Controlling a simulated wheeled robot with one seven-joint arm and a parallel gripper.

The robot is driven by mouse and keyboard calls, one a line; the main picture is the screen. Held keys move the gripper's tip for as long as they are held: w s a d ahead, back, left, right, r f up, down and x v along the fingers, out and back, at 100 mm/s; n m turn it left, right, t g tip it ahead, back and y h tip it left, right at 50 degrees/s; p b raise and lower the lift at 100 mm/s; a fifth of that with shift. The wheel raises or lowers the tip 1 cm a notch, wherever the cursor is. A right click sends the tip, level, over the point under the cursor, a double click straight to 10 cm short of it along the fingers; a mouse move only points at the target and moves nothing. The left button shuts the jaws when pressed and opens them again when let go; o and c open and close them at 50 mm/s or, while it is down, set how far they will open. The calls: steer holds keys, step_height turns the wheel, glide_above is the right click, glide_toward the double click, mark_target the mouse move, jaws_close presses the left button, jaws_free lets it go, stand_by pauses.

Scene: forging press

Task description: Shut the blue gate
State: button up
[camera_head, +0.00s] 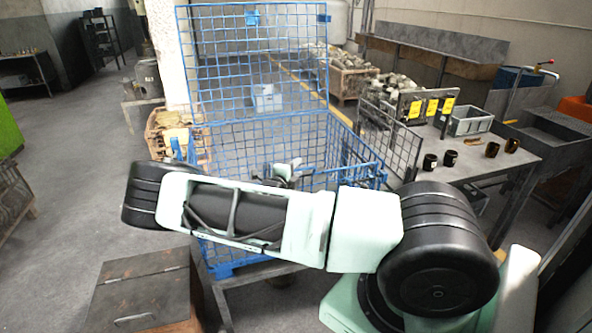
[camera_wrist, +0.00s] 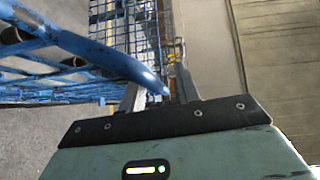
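A blue wire-mesh cage (camera_head: 340,147) stands at the centre of the head view. A blue mesh panel (camera_head: 258,62), which looks like the gate, stands upright above its far side. My gripper (camera_wrist: 158,80) shows in the wrist view with its two fingers apart. A blue bar (camera_wrist: 105,58) runs diagonally from the upper left, and its end lies between or just in front of the fingers. I cannot tell whether they touch. Blue mesh (camera_wrist: 128,32) shows beyond.
A grey mesh panel (camera_head: 388,140) stands right of the cage. A grey table (camera_head: 490,165) there holds several dark cups and a grey crate (camera_head: 467,121). A brown box (camera_head: 140,290) stands front left. A whitish post (camera_head: 166,55) rises behind. Open floor lies left.

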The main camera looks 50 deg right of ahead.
steer(key=b+v, duration=0.5)
steer(key=v, duration=1.2)
steer(key=shift+a+r, duration=0.1)
